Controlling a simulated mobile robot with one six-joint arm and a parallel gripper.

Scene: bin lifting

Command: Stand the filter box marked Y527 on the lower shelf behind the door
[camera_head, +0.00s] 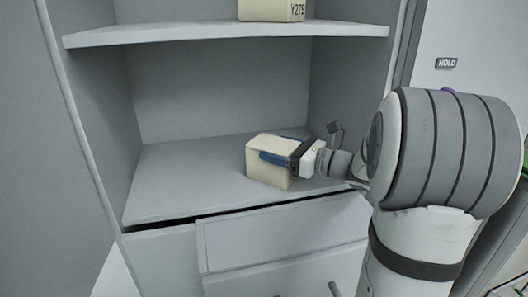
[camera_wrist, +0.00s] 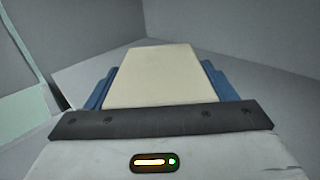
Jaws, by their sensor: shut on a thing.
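A cream filter box (camera_head: 262,172) is at the front right of the lower shelf (camera_head: 180,185) in the head view. My gripper (camera_head: 275,157) holds it from the right, with a blue finger along its side. In the wrist view the box (camera_wrist: 157,75) lies between two blue fingers (camera_wrist: 160,88), one on each side. No marking shows on the box's visible faces, so I cannot read whether it is Y527. The box is upright at the shelf; I cannot tell whether its bottom touches the board.
Another cream box (camera_head: 272,10) marked Y275 stands on the upper shelf (camera_head: 220,32). A drawer (camera_head: 285,235) sticks out below the lower shelf. A HOLD label (camera_head: 446,63) is on the right panel. The lower shelf is clear left of the held box.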

